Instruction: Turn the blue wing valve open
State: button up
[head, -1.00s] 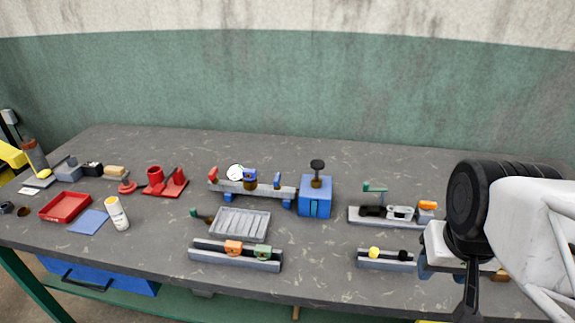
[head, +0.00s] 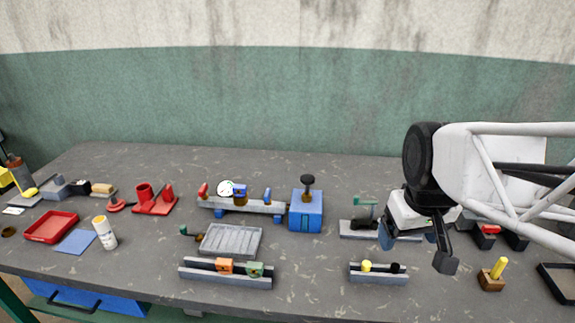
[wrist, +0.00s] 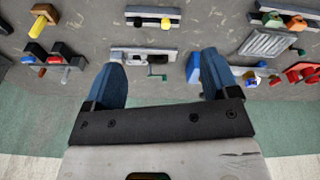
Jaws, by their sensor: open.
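A grey pipe rig (head: 220,205) stands mid-bench on blue feet. It carries a red handle (head: 203,190), a white round gauge (head: 225,188), a blue-topped brass fitting (head: 240,193) and a blue upright handle (head: 267,195). The blue pieces are too small to tell which is the wing valve. My gripper (head: 415,242) is open and empty, right of the rig and above the bench. In the wrist view my gripper (wrist: 162,82) shows two blue fingers wide apart, with nothing held. The rig shows partly at the right there, behind and beside a finger.
A blue box with a black knob (head: 306,210) stands between the rig and my gripper. A grey fixture with a green handle (head: 358,230) lies by my gripper. A ribbed grey tray (head: 230,240) and a rail with orange and green blocks (head: 225,272) lie in front of the rig.

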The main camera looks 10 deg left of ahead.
jog(key=w+a+n, duration=0.4)
jog(key=w+a, duration=0.2)
jog(key=w, duration=0.5)
jog(key=n+g, duration=0.2)
jog(key=n, duration=0.9)
send_over(267, 193)
jog(key=f, duration=1)
jog(key=shift+d+f, duration=0.25)
jog(key=shift+f, duration=0.1)
jog(key=shift+w+a+f, duration=0.1)
jog(key=shift+a+f, duration=0.05)
jog(key=shift+a, duration=0.15)
jog(key=shift+f, duration=0.1)
jog(key=shift+f, duration=3.8)
jog(key=c, duration=0.9)
